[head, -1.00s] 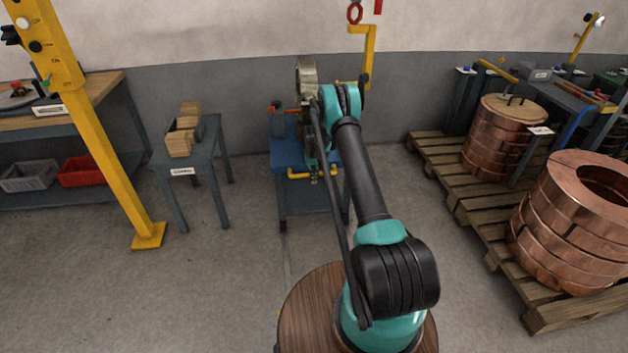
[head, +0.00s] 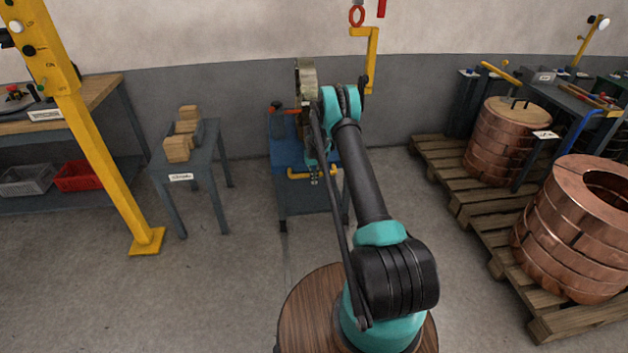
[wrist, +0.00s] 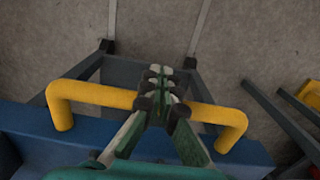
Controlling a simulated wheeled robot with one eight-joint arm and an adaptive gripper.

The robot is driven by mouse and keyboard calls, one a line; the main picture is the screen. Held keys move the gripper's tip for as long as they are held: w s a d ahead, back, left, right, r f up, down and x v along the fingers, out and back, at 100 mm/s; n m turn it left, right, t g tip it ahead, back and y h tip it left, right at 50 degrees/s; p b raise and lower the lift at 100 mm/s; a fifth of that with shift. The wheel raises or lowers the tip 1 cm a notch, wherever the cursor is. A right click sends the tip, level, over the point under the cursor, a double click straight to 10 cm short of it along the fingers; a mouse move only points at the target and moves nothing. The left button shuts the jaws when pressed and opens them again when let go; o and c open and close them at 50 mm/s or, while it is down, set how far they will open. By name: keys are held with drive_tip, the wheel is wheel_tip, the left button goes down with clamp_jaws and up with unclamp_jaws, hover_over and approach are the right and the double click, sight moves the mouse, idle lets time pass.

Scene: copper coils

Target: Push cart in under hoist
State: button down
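The blue cart (head: 287,150) stands ahead of me near the back wall, with a grey-and-tan round item (head: 307,78) above its top. Its yellow handle (wrist: 95,94) runs across the wrist view. My gripper (wrist: 160,78) is shut; its fingers come together over the middle of the handle and hide that part. The fingers close along the bar, and I see nothing clasped between them; contact is unclear. In the head view my arm hides part of the cart.
A small grey table (head: 207,162) with wooden blocks stands left of the cart, and a yellow post (head: 105,170) is nearer left. Pallets (head: 470,215) with copper coils (head: 575,235) line the right. Floor between is clear.

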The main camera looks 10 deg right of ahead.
drive_tip(key=shift+s, duration=0.1)
drive_tip(key=s+r, duration=0.4)
drive_tip(key=r, duration=0.8)
idle(0.9)
